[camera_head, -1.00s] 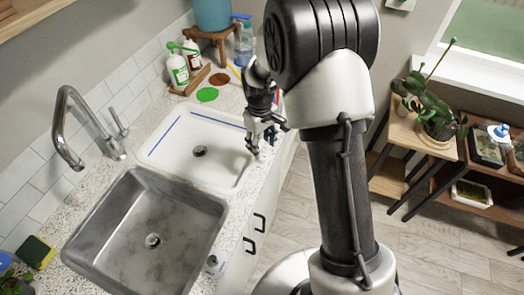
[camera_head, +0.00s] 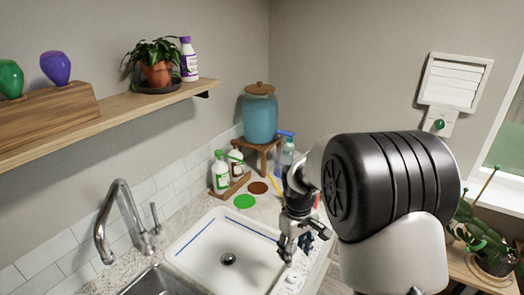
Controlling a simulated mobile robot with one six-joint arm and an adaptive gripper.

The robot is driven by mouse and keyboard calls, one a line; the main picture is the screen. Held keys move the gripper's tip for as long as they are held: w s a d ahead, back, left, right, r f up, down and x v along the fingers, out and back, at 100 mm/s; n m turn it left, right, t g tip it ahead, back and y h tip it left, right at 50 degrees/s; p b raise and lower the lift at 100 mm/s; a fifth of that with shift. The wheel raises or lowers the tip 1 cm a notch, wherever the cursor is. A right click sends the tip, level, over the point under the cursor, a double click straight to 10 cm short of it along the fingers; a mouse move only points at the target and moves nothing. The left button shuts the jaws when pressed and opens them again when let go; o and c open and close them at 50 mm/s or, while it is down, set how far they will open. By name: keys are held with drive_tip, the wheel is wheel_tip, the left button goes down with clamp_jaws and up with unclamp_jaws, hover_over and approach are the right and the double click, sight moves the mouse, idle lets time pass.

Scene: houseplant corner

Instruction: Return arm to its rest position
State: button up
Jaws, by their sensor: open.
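My arm rises at the right of the head view, with a large black-and-white joint in front. My gripper (camera_head: 304,243) hangs from its end, pointing down over the right edge of the white sink basin (camera_head: 185,240). Its fingers look apart and nothing shows between them. A small pale object (camera_head: 292,280) lies on the counter just below the fingers; I cannot tell what it is or whether they touch it.
Two spray bottles (camera_head: 220,172) stand in a wooden holder behind the sink, near green (camera_head: 244,201) and brown discs. A blue dispenser (camera_head: 260,116) sits on a wooden stool. A faucet (camera_head: 118,215) and a wall shelf (camera_head: 120,108) are left. Plants stand far right.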

drive_tip(key=s+r+m+t, duration=0.2)
drive_tip(key=s+r+m, duration=0.1)
drive_tip(key=s+r, duration=1.15)
drive_tip(key=s+r+m+t, duration=0.2)
drive_tip(key=s+r, duration=0.1)
drive_tip(key=s, duration=1)
drive_tip(key=shift+d+m, duration=0.3)
